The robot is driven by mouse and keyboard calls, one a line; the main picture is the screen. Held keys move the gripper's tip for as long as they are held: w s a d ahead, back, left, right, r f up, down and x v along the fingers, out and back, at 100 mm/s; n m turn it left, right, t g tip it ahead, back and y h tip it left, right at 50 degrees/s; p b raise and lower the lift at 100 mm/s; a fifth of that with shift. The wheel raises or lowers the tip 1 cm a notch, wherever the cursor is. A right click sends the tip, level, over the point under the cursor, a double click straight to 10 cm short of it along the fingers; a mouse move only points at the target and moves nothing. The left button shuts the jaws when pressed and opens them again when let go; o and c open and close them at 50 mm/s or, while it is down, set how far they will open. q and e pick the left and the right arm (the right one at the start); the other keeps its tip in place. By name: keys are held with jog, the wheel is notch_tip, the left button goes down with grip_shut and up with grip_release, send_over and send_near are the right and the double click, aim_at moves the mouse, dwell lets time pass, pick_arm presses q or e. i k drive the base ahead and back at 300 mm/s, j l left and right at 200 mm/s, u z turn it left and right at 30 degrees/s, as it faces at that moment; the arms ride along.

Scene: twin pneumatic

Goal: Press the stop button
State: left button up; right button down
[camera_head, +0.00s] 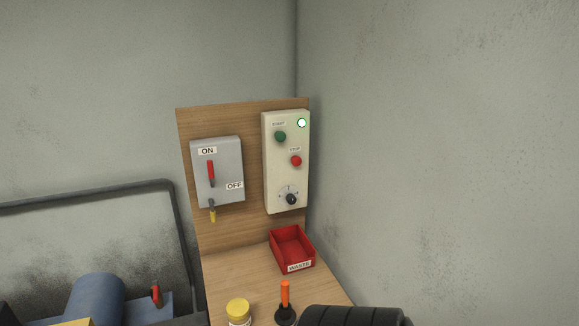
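The red stop button (296,160) sits on the right side of a cream control box (272,181), under a small label that reads STOP. Above it to the left is a green button (280,136) labelled START. A round lamp (301,123) at the box's top right glows white with a green rim. A black rotary knob (291,199) is near the bottom of the box. Nothing covers or touches the stop button. Neither of my grippers shows in the head view.
A wooden backboard (222,121) carries the box and a grey ON/OFF switch box (229,168) with a red lever, up beside ON. Below are a red WASTE bin (292,249), a yellow-lidded jar (238,311) and an orange-handled tool (285,296). A wall stands close on the right.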

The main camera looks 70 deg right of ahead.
aim_at(296, 161)
jog(key=z, duration=2.25)
